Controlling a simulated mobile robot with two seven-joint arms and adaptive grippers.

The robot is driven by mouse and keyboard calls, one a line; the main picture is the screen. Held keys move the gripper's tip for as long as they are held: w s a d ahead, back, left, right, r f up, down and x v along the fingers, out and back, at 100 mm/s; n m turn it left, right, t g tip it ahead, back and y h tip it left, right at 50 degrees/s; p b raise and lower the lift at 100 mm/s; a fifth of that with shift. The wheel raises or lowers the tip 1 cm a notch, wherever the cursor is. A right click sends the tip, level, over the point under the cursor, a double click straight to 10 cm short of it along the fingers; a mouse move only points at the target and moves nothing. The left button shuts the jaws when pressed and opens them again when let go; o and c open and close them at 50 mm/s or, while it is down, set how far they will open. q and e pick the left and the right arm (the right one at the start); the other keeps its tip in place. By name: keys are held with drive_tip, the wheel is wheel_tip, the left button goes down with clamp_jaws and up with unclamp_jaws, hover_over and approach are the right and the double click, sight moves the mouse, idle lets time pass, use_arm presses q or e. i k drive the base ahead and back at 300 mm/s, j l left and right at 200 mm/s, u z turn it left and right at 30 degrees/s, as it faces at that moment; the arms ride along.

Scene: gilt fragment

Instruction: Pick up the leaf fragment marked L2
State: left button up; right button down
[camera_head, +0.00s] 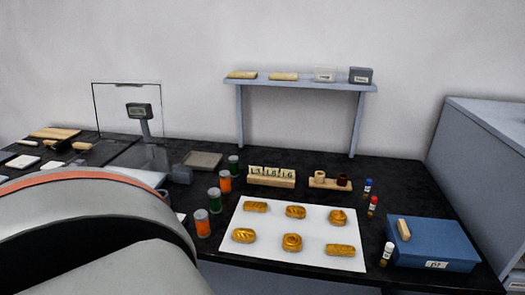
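Several gilt fragments lie in two rows on a white sheet on the dark bench. The back row has a bar-like fragment (256,206), a rounded fragment (296,211) and a fragment with a pointed top (338,217). The front row has a ridged, leaf-like fragment (243,235), a round scroll-like fragment (292,242) and a bar-like fragment (341,249). No L2 mark is readable, so I cannot tell which one carries it. Neither gripper shows; only a large grey arm link of mine fills the lower left.
The white sheet (318,262) has bare room between fragments. Orange jar (202,223) and green jar (214,201) stand left of it. A blue box (432,241) and small vial (387,253) stand right. A wooden rack (271,183) and raised shelf (300,86) are behind.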

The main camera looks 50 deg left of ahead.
sight(241, 235)
drive_tip(key=u, duration=1.75)
drive_tip(key=l+z, duration=0.1)
drive_tip(key=z, duration=0.25)
